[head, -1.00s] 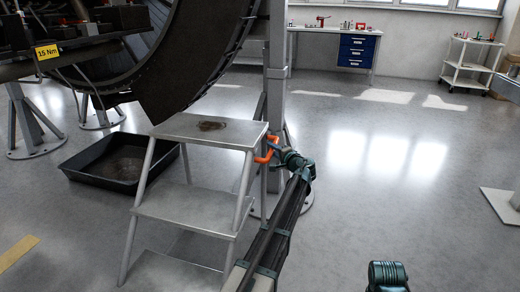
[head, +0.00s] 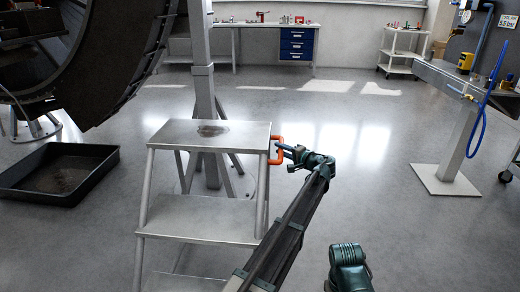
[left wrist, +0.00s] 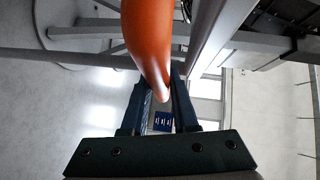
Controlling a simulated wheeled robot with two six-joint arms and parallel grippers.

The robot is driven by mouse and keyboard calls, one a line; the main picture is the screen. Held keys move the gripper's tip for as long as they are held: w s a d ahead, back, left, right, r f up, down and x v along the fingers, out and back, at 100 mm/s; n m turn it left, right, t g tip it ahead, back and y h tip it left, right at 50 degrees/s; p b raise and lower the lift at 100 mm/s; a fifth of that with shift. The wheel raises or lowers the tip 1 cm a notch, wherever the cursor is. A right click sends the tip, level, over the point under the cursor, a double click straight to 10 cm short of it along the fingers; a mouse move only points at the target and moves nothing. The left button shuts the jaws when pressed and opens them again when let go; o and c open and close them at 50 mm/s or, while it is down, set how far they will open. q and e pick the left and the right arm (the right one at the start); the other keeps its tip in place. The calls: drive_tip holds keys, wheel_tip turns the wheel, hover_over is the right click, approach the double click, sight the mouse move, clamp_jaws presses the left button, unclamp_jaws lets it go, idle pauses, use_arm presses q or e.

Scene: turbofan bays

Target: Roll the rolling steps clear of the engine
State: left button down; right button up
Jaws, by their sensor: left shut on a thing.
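The rolling steps (head: 200,218) are grey metal with a stained top tread and stand upright left of centre in the head view. An orange handle (head: 276,150) sticks out from the right side of their top. My left gripper (head: 287,152) is shut on this handle. In the left wrist view the orange handle (left wrist: 150,40) runs down between the two fingers (left wrist: 162,100). The engine (head: 100,60) is the large dark ring at the upper left, apart from the steps in the picture. My right gripper is not in view; part of my right arm shows at the bottom.
A black drip tray (head: 60,172) lies on the floor at left. A grey stand post (head: 203,90) rises just behind the steps. A post with a flat base plate (head: 445,180) and blue hose stands at right. Open floor lies between.

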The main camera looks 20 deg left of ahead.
use_arm(q)
drive_tip(key=w+d, duration=0.3)
drive_tip(key=d, duration=0.8)
drive_tip(key=shift+d, duration=0.35)
drive_tip(key=shift+w, duration=0.1)
drive_tip(key=c, duration=0.7)
unclamp_jaws()
drive_tip(key=shift+a, duration=0.1)
